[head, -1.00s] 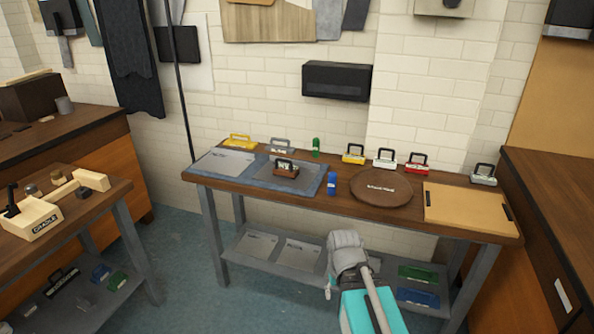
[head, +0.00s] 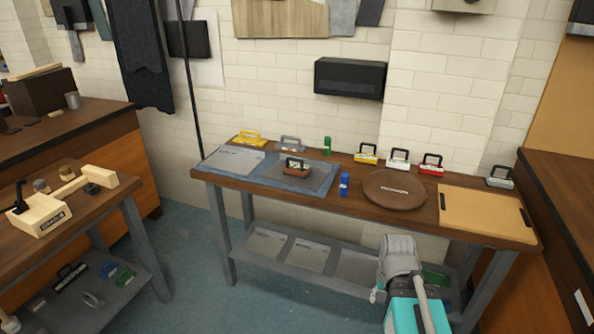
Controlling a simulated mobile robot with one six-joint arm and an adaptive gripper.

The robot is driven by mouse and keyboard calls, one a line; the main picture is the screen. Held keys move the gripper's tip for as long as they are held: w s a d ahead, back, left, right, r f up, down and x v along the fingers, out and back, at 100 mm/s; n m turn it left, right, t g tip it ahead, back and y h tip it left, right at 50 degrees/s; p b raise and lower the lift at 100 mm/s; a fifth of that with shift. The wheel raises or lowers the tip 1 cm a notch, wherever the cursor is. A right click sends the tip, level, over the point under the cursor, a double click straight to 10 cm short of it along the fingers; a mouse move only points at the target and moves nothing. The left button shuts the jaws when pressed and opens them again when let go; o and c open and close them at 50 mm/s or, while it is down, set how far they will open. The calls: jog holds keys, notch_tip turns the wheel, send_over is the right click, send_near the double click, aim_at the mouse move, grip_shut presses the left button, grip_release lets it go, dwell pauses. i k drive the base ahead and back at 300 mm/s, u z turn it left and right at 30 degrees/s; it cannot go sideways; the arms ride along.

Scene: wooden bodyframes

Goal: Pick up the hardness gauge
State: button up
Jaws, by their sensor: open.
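I cannot tell which item is the hardness gauge, because the labels are too small to read. Several handled blocks stand on the workbench (head: 330,205): a yellow one (head: 248,137), a grey one (head: 290,144), a brown one (head: 295,167) on a dark plate, another yellow one (head: 367,154), a black-and-white one (head: 398,159), a red one (head: 431,164) and a grey-white one (head: 500,177). A small green item (head: 327,146) and a blue item (head: 344,184) stand among them. My arm is at the bottom right, in front of the bench; my gripper's fingers are not visible.
A round brown board (head: 394,190) and a tan tray (head: 484,216) lie on the bench's right half. The lower shelf (head: 270,240) holds grey plates and a green item (head: 435,277). A side table (head: 90,215) is left, a wooden cabinet (head: 560,200) right. Floor between is clear.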

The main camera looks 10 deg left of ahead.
aim_at(295, 169)
jog(key=z, duration=0.05)
jog(key=i, duration=0.9)
jog(key=u, duration=0.75)
